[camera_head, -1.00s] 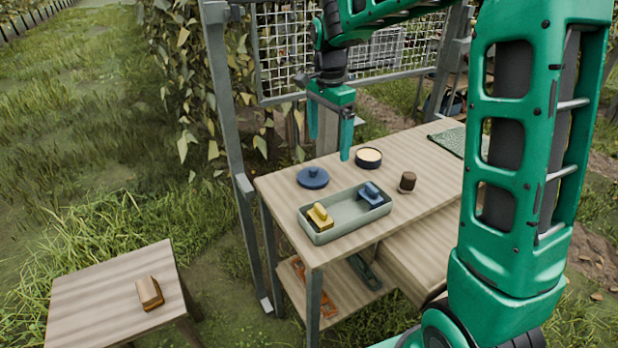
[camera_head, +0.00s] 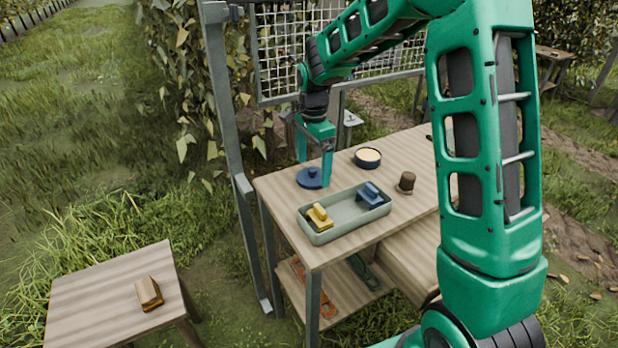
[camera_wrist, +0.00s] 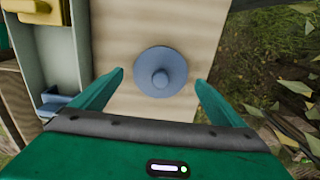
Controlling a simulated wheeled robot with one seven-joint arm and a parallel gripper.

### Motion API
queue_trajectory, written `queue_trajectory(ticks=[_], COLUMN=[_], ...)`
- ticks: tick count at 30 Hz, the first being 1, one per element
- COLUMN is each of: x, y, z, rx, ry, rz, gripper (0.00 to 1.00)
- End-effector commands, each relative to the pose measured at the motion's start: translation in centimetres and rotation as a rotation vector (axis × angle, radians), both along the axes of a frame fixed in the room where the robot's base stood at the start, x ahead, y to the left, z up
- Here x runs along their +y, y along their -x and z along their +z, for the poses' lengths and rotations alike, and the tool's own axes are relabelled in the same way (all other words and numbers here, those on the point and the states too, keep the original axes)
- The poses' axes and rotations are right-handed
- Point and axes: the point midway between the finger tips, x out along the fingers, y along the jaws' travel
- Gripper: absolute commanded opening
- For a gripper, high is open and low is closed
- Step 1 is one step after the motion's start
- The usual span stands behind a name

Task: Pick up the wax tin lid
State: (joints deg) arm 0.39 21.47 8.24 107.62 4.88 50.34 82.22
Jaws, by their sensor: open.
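The wax tin lid (camera_head: 309,179) is a round blue disc with a small knob. It lies knob up on the wooden table, near its back left corner. It also shows in the wrist view (camera_wrist: 160,73), centred ahead of the fingers. My gripper (camera_head: 315,172) is open and empty, its fingers pointing down over the lid. In the wrist view the two green fingertips (camera_wrist: 160,78) stand apart, one on either side of the lid. The open wax tin (camera_head: 367,158), dark blue with pale wax, stands to the right of the lid.
A grey-green tray (camera_head: 345,217) with a yellow-handled brush and a blue-handled brush lies in front of the lid. A brown cork-like piece (camera_head: 406,182) stands right of the tray. A metal post (camera_head: 232,150) rises at the table's left edge. A lower side table (camera_head: 100,300) holds a brush.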

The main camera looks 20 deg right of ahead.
Motion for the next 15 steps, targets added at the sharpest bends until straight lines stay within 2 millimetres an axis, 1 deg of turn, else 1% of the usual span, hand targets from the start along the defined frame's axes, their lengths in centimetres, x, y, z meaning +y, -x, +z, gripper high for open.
queue_trajectory(ticks=[1, 3, 6, 13, 14, 15], x=[0.0, 0.0, 0.0, 0.0, 0.0, 0.0], y=[0.0, 0.0, 0.0, 0.0, 0.0, 0.0], z=[-0.7, -1.4, -1.9, -2.0, -2.0, -2.0], rx=[0.002, 0.001, 0.0, -0.001, -0.001, -0.001], ry=[0.0, 0.0, 0.0, 0.0, 0.0, 0.0], rz=[0.0, 0.0, 0.0, 0.0, 0.0, 0.0], gripper=[0.93, 0.93, 0.93, 0.93, 0.86, 0.77])
